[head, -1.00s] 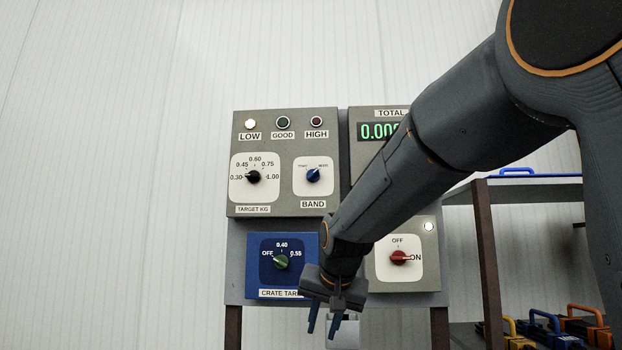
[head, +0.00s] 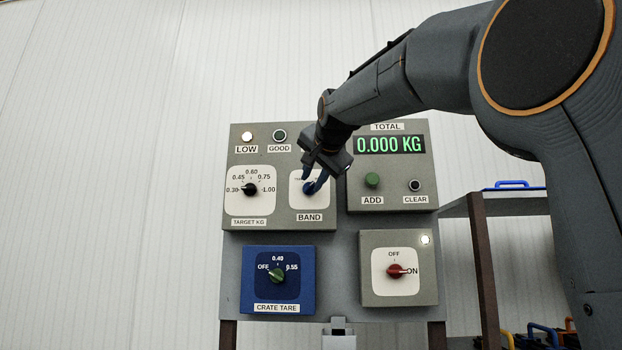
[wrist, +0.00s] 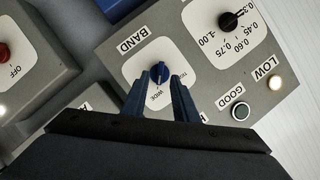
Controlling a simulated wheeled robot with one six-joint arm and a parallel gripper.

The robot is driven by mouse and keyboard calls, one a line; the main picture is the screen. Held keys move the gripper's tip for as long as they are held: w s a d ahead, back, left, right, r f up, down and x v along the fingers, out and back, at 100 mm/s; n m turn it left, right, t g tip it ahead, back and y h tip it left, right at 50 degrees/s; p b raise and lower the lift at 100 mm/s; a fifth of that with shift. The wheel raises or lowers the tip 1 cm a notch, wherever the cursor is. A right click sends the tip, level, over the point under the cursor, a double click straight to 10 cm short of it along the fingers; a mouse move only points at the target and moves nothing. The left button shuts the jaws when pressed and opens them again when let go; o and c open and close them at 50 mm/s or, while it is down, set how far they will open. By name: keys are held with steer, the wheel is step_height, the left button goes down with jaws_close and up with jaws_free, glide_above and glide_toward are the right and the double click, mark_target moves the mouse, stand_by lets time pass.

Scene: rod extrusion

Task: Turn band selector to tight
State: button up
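The band selector is a small blue knob (wrist: 159,72) on a white plate above the BAND label in the head view, where my fingers partly cover it (head: 308,188). In the wrist view the panel looks turned around; the WIDE mark sits below the knob and the other mark, partly hidden by a finger, to its right. The knob's pointer seems to face WIDE. My gripper (wrist: 160,80) is open, its two blue fingers apart with the tips close to the knob, one toward each side. It also shows in the head view (head: 316,183). I cannot tell whether the fingers touch the knob.
The black target dial (head: 250,190) is left of the band knob. The green ADD button (head: 372,180) and CLEAR button (head: 415,185) are to the right. The green crate tare knob (head: 277,275) and red on/off knob (head: 395,271) sit below. The LOW lamp (head: 247,137) is lit.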

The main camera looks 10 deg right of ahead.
mark_target(309, 188)
steer(key=shift+x, duration=1.05)
jaws_close()
